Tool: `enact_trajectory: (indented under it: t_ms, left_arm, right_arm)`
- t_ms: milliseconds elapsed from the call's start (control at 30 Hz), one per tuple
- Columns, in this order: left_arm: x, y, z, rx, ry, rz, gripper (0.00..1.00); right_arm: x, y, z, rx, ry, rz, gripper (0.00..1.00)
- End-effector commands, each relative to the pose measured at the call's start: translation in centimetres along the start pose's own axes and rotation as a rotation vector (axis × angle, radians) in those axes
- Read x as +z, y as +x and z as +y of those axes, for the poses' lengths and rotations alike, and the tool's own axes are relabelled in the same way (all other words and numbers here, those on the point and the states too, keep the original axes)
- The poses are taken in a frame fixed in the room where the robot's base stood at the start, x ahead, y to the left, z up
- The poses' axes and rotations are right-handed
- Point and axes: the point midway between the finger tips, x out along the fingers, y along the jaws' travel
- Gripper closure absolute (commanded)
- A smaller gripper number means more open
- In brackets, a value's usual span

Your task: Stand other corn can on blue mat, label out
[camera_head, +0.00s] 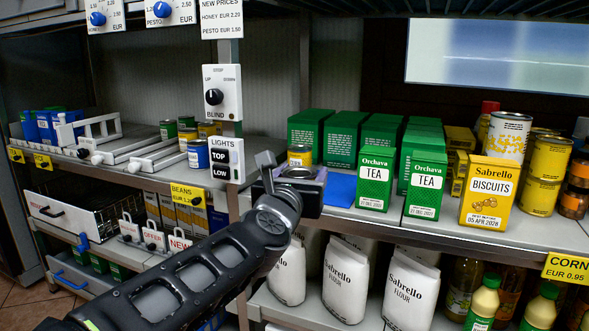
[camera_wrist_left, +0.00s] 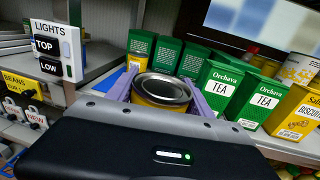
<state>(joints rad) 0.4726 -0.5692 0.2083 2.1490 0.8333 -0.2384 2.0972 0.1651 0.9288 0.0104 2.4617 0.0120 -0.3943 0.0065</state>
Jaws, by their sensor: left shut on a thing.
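My left gripper (camera_head: 292,180) is shut on a yellow can with a grey metal lid (camera_wrist_left: 162,90). In the left wrist view the can stands upright between the pale purple fingers; its label is hidden. In the head view only its lid (camera_head: 298,173) shows clearly. The blue mat (camera_head: 341,190) lies on the shelf just right of the gripper, partly hidden by it. My right gripper is not in view.
Green tea boxes (camera_head: 375,178) stand close right of the mat, with a yellow biscuits box (camera_head: 489,192) beyond. The lights switch panel (camera_head: 224,160) is on the post to the left. White flour bags (camera_head: 345,283) fill the shelf below.

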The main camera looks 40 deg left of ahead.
Motion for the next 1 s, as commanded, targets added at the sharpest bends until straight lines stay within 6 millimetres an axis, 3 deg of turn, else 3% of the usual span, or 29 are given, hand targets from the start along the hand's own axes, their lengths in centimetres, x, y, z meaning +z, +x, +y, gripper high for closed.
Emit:
enact_trajectory:
  t_ms: [467, 1000]
  left_arm:
    - [0.0, 0.9, -0.1, 0.001, 0.001, -0.001, 0.93]
    - [0.1, 8.0, -1.2, 0.001, 0.000, 0.001, 0.93]
  right_arm:
    - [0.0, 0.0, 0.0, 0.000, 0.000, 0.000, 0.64]
    - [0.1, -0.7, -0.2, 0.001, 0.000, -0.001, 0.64]
